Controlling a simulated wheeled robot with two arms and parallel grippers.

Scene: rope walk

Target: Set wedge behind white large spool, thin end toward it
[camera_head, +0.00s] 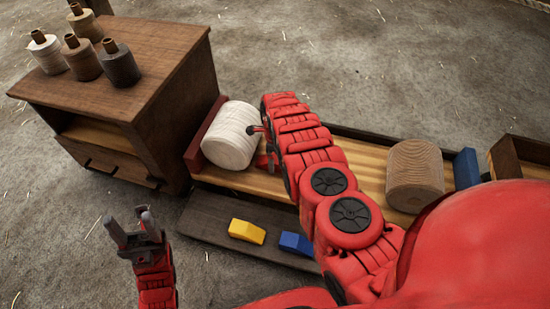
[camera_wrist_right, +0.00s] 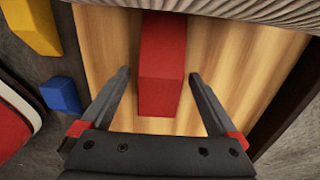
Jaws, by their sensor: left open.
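The white large spool (camera_head: 230,136) lies on its side on the wooden plank at its left end. It fills the top edge of the right wrist view as a ribbed pale surface (camera_wrist_right: 215,12). A red wedge (camera_wrist_right: 161,65) lies on the plank in the right wrist view, its far end at or close to the spool. I cannot tell surely which end is thin. My right gripper (camera_wrist_right: 160,73) is open, its fingers on either side of the wedge with gaps showing; my arm mostly hides it in the head view. My left gripper (camera_head: 132,232) is open and empty at lower left.
A yellow wedge (camera_head: 246,231) and a blue wedge (camera_head: 296,243) lie on a dark lower board. A cabinet (camera_head: 135,75) carries several small spools.

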